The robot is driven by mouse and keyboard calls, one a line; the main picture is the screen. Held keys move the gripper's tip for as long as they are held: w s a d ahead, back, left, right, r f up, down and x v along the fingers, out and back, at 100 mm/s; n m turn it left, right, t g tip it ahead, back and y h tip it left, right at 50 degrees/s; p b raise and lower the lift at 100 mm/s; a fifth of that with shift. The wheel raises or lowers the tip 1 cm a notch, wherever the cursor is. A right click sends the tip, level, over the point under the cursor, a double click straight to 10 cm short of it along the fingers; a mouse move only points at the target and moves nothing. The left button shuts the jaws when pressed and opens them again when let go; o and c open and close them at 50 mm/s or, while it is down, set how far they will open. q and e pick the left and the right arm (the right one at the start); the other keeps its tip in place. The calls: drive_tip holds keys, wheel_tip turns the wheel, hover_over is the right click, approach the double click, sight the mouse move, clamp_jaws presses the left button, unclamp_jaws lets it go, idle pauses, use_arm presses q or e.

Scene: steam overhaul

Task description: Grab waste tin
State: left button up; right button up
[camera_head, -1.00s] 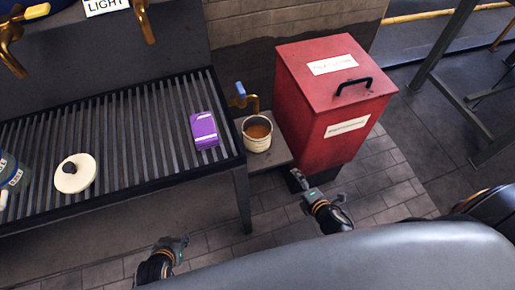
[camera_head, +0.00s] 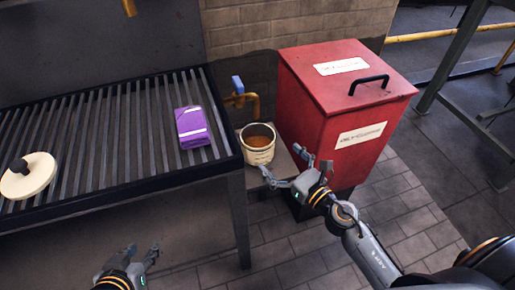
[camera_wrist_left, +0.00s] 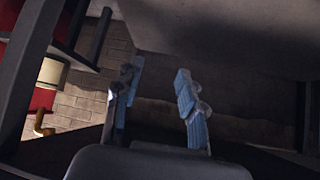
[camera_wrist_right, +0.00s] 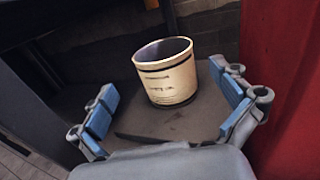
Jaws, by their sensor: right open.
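The waste tin (camera_head: 258,150) is a cream, open-topped can with brown contents. It stands upright on a small low shelf (camera_head: 283,170) between the slatted bench and the red bin. It also shows in the right wrist view (camera_wrist_right: 168,82), ahead of my right gripper and between the lines of its fingers. My right gripper (camera_head: 283,168) is open and empty, just in front of and to the right of the tin, apart from it. My left gripper (camera_head: 142,262) is open and empty, low in front of the bench.
A red lidded bin (camera_head: 335,110) with a black handle stands close to the tin's right. The slatted bench (camera_head: 120,183) is on the left, with a purple box (camera_head: 192,127) and a cream lid (camera_head: 27,176). A tap with a blue handle (camera_head: 238,86) is behind the tin.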

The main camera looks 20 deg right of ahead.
sight(268, 147)
drive_tip(key=x, duration=0.5)
drive_tip(key=shift+w+p, duration=0.25)
drive_tip(key=shift+p, duration=0.05)
drive_tip(key=x, duration=0.5)
drive_tip(key=shift+f, duration=0.25)
use_arm(q)
drive_tip(key=s, duration=0.1)
drive_tip(key=s+a+f+g, duration=0.1)
drive_tip(key=s+f+g, duration=0.1)
drive_tip(key=s, duration=0.1)
drive_tip(key=shift+a+f+y, duration=0.1)
drive_tip(key=shift+a+y, duration=0.1)
drive_tip(key=shift+y, duration=0.1)
use_arm(e)
drive_tip(key=c, duration=1.4)
drive_tip(key=shift+r, duration=0.1)
drive_tip(key=shift+c, duration=0.6)
